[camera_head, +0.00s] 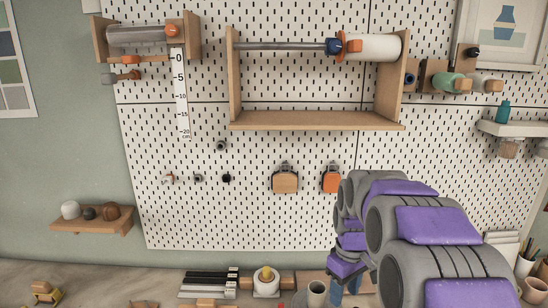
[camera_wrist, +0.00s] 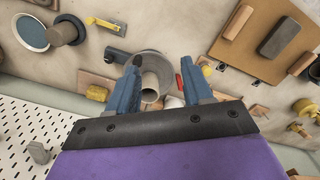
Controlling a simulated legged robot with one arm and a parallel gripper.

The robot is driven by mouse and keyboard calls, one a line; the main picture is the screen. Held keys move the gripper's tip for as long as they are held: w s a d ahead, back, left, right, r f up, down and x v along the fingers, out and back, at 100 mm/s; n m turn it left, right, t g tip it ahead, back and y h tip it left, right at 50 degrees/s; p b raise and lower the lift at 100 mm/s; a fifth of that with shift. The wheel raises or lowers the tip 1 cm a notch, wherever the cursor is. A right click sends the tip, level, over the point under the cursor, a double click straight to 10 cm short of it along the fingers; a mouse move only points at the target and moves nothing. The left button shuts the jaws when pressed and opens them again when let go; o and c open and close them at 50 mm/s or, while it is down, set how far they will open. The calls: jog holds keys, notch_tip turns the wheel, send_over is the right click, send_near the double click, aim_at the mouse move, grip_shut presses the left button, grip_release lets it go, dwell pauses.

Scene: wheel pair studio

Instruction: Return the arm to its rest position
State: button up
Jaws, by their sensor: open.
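My arm (camera_head: 415,235), grey with purple covers, reaches in from the lower right of the head view, in front of the pegboard and bent down towards the bench. My gripper (camera_wrist: 160,66) shows two blue fingers in the wrist view, spread apart with nothing held between them. A grey cylindrical cup (camera_wrist: 150,88) shows in the gap between the fingers, beyond them on the bench.
A wooden shelf frame (camera_head: 310,121) with a horizontal rod and white roll (camera_head: 375,47) hangs on the pegboard (camera_head: 180,215). A small shelf (camera_head: 92,227) is at left. The bench (camera_head: 100,285) holds a white roll with a yellow top (camera_head: 266,288) and several tools.

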jog(key=s+a+f+m, duration=0.1)
jog(key=s+m, duration=0.1)
jog(key=s, duration=0.9)
jog(key=s+a+f+m, duration=0.1)
jog(key=s+m, duration=0.1)
jog(key=s, duration=0.9)
jog(key=s+f+m+g+b, duration=0.1)
jog(key=s+m, duration=0.1)
jog(key=s, duration=0.9)
jog(key=shift+s+a+f+m, duration=0.15)
jog(key=shift+a+f+m, duration=0.15)
jog(key=shift+a, duration=0.1)
